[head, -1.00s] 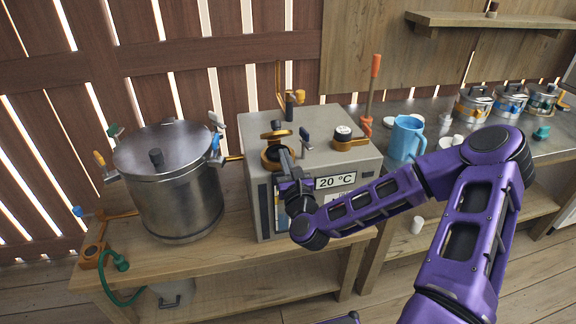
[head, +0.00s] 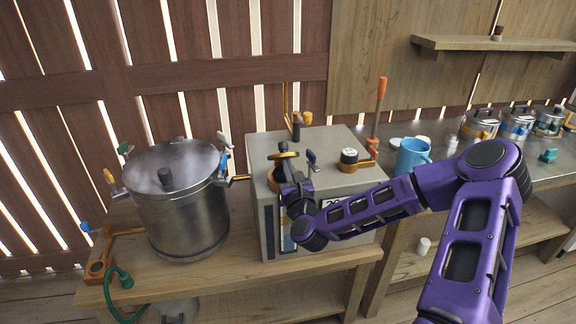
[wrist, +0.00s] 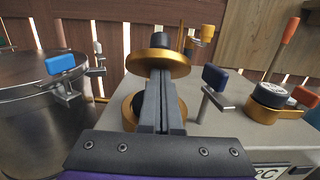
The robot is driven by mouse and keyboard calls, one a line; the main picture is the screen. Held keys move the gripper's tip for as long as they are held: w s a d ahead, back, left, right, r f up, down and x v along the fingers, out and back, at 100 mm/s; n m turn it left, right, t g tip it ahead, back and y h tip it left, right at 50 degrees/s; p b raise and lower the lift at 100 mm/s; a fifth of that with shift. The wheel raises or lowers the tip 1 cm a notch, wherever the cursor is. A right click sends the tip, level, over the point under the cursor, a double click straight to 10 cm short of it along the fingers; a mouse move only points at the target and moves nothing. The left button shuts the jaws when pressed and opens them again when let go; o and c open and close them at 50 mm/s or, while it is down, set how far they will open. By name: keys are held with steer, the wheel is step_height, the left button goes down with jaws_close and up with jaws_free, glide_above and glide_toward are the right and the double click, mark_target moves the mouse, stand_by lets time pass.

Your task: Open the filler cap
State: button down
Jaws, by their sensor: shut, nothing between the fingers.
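The filler cap (head: 283,156) is a gold disc with a black knob on top of the grey box (head: 340,146). In the wrist view the cap (wrist: 158,62) stands raised above a gold ring (wrist: 128,112), with a gap between them. What joins the cap to the ring is hidden. My gripper (wrist: 161,82) is shut and empty. Its fingertips are just below the cap's disc and in front of the ring, hiding part of both; I cannot tell whether they touch the cap. In the head view my gripper (head: 290,178) covers part of the ring.
A blue-handled lever (wrist: 215,80) stands close right of the cap. Farther right is a black-and-gold knob (head: 349,158). A large steel pot (head: 180,205) stands left of the box. A blue mug (head: 411,157) is on the counter to the right.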

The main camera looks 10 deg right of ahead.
mark_target(285, 146)
steer(key=shift+r+p, duration=0.3)
steer(key=shift+p, duration=0.1)
steer(key=r+g+p, duration=0.1)
steer(key=p, duration=0.1)
steer(key=w+r+g+p, duration=0.1)
steer(key=p, duration=0.1)
steer(key=shift+w+p, duration=0.1)
steer(key=shift+p, duration=0.3)
steer(key=shift+w+r, duration=0.8)
steer(key=shift+w, duration=0.25)
steer(key=shift+r, duration=0.1)
